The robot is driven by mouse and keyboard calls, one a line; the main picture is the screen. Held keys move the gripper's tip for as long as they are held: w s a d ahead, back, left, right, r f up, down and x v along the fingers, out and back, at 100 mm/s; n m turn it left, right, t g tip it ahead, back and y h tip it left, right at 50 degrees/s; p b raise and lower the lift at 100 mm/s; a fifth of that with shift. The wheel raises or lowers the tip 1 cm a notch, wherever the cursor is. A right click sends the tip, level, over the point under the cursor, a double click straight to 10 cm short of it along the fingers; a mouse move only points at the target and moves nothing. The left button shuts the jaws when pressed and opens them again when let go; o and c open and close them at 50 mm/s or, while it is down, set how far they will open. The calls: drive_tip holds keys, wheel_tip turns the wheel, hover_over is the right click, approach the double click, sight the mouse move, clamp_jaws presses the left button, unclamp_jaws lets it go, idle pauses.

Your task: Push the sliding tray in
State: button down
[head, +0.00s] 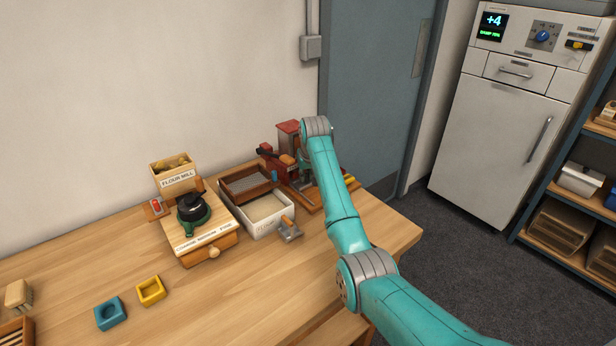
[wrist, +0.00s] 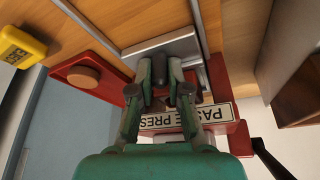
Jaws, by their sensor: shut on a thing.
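The grey metal sliding tray (wrist: 178,47) lies at the red paste press (wrist: 219,112), whose label is partly covered by my gripper (wrist: 160,72). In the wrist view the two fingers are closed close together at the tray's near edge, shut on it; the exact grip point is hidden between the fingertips. In the head view the red paste press (head: 289,133) stands at the back right of the table, and my arm hides part of it and of the tray.
A yellow block (wrist: 18,46) and a red board with a round wooden knob (wrist: 84,76) are close by. The table's front middle is clear.

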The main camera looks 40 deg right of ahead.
drive_tip(key=shift+w+r, duration=0.15)
drive_tip(key=c, duration=1.1)
unclamp_jaws()
drive_tip(key=shift+c, duration=0.2)
drive_tip(key=v, duration=1.1)
drive_tip(key=shift+r, duration=0.35)
drive_tip(key=shift+a, duration=0.1)
